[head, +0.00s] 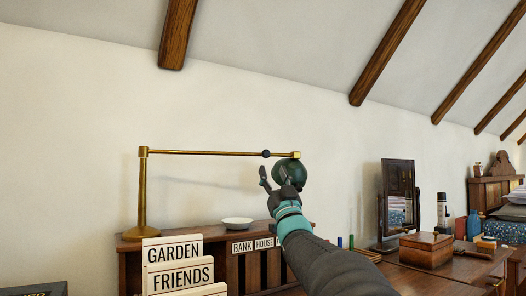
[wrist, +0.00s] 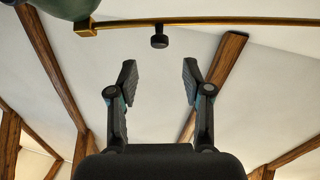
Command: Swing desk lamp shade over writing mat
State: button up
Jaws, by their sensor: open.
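A brass desk lamp (head: 142,195) stands on the left end of a wooden desk top, its long horizontal arm reaching right. The dark green round shade (head: 290,173) hangs at the arm's right end. In the wrist view the shade (wrist: 66,6) shows at the upper left, and the brass lamp arm (wrist: 220,21) with a small dark knob (wrist: 159,38) crosses the top. My gripper (head: 274,175) is open, just below the lamp arm and beside or in front of the shade. In the wrist view the space between its fingers (wrist: 158,82) is empty. I cannot make out the writing mat.
Signs reading GARDEN and FRIENDS (head: 178,265) stand in front at the lower left. A white dish (head: 237,223) sits behind. At right are a dark-framed mirror (head: 399,195), a wooden box (head: 426,250) and bottles. The wall above the lamp arm is clear.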

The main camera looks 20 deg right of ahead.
aim_at(267, 155)
jog(key=p+x, duration=0.2)
jog(key=x, duration=0.6)
jog(key=shift+w+r, duration=0.3)
grip_shut()
